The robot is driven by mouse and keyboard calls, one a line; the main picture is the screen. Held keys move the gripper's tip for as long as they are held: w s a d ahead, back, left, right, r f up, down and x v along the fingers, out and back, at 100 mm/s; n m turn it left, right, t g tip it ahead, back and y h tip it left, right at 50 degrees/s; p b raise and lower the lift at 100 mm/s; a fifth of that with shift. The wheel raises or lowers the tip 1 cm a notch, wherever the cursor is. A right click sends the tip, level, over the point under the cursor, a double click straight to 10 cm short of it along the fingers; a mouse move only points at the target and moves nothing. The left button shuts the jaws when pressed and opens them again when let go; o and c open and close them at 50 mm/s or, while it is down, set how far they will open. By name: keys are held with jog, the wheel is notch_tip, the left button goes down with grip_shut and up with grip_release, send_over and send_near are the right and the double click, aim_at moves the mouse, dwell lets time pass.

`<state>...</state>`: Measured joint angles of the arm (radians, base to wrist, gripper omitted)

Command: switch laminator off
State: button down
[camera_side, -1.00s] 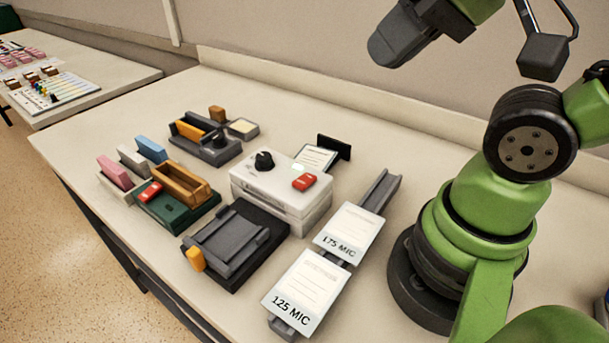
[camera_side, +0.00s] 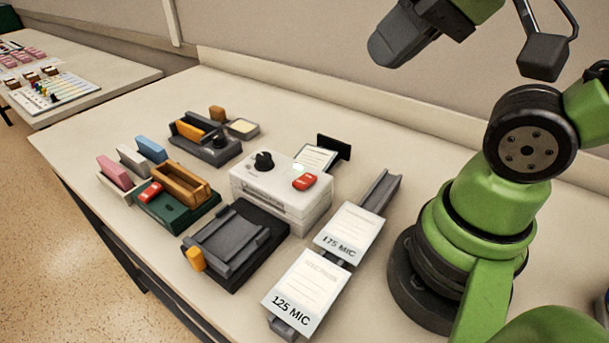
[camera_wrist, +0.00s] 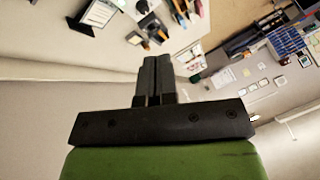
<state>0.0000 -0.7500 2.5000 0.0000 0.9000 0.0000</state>
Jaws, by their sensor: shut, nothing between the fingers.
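The laminator (camera_side: 262,200) is a white box on the table, with a dark slot in its front. It has a black knob (camera_side: 263,161) and a red switch (camera_side: 305,181) on top; the switch's exact tilt is too small to tell. My gripper (camera_wrist: 156,62) shows in the wrist view with its two dark fingers together and nothing between them. It is well away from the laminator and touches nothing. In the side view my arm is raised at the right, with its dark end high above the back of the table.
A dark tray (camera_side: 262,262) with an orange tab is in front of the laminator. Cards marked 175 MIC (camera_side: 350,228) and 125 MIC (camera_side: 305,285) lie to its right. A green holder (camera_side: 185,222) is left.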

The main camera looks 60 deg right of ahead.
dwell(0.6)
jog(key=m+g+y, duration=0.4)
jog(key=m+y, duration=0.4)
jog(key=m, duration=1.8)
send_over(301, 179)
jog(key=d, duration=0.1)
notch_tip(301, 179, down, 11)
jog(key=shift+d+f+m+t, duration=0.15)
jog(key=shift+d+m+t, duration=0.05)
jog(key=shift+m, duration=0.35)
jog(key=shift+d+f+m+t, duration=0.15)
jog(key=shift+m+t, duration=0.05)
jog(key=shift+m, duration=0.35)
jog(key=shift+a+f, duration=0.25)
jog(key=shift+f, duration=1.2)
jog(key=shift+a+f, duration=0.25)
jog(key=shift+f, duration=1.2)
jog(key=shift+a+f, duration=0.25)
jog(key=shift+f, duration=1.2)
jog(key=shift+f, duration=0.15)
jog(key=shift+a+f, duration=0.1)
jog(key=shift+f, duration=0.15)
